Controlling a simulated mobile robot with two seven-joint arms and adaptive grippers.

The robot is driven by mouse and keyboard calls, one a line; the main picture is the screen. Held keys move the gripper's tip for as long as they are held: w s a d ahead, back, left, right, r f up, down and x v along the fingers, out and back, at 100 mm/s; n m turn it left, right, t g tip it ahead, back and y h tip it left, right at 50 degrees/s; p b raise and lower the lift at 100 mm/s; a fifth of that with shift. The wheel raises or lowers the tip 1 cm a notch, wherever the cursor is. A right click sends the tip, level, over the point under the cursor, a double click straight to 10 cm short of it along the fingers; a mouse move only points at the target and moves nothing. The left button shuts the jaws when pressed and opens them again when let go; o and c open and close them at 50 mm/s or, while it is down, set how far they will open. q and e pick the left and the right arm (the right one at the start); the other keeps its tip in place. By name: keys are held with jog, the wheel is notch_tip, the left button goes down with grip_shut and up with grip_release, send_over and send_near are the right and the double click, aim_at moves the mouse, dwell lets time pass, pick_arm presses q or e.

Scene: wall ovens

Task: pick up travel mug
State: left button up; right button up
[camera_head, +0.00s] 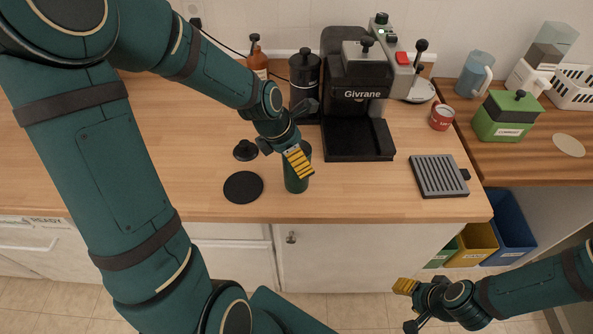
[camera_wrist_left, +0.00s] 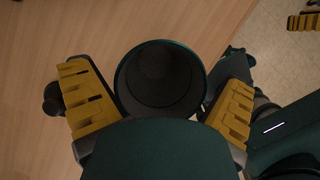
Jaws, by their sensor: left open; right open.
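The travel mug (camera_head: 296,184) is a dark green cylinder standing upright near the counter's front edge, its top partly covered by my left gripper (camera_head: 298,160). In the left wrist view I look into its round open mouth (camera_wrist_left: 160,82), which is dark inside and has no lid. The yellow-padded fingers of the left gripper (camera_wrist_left: 158,103) are spread on either side of the mug. I cannot tell whether they touch it. My right gripper (camera_head: 408,306) is open and empty, low at the right in front of the cabinets.
A black round mat (camera_head: 243,187) and a small black lid-like piece (camera_head: 245,150) lie left of the mug. A coffee machine (camera_head: 358,105) stands behind it to the right. A grey slatted tray (camera_head: 438,175) and red cup (camera_head: 441,117) are farther right.

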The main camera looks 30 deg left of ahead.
pick_arm(q)
jog(key=c, duration=1.3)
jog(key=shift+r, duration=0.15)
